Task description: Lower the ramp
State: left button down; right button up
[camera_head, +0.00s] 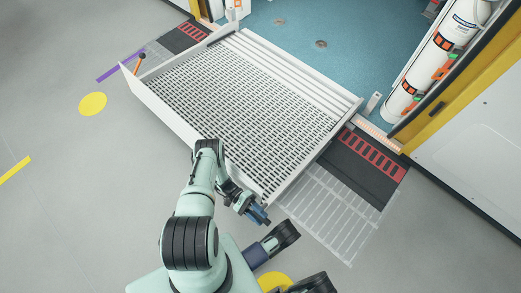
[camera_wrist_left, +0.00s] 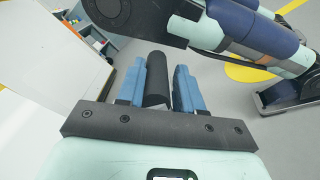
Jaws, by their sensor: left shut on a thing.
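The ramp (camera_head: 236,102) is a pale panel with rows of dark slots and raised white side edges. It spans the middle of the head view, in front of the doorway, and looks roughly flat and above the floor. My left gripper (camera_head: 257,213) is at the ramp's near right corner. In the left wrist view its two blue fingers (camera_wrist_left: 159,88) are shut on a black round handle (camera_wrist_left: 156,78) between them. I cannot see how the handle joins the ramp. A white panel (camera_wrist_left: 45,65) stands at the left of the wrist view. My right gripper is not in view.
An orange-tipped lever (camera_head: 140,58) stands at the ramp's far left corner. Red-striped dark floor plates (camera_head: 370,160) lie beside the ramp. Grey floor at left is open, with a yellow disc (camera_head: 93,103).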

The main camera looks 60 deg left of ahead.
pick_arm(q)
jog(key=shift+w+a, duration=0.25)
jog(key=shift+w, duration=0.15)
jog(key=c, duration=0.9)
grip_release()
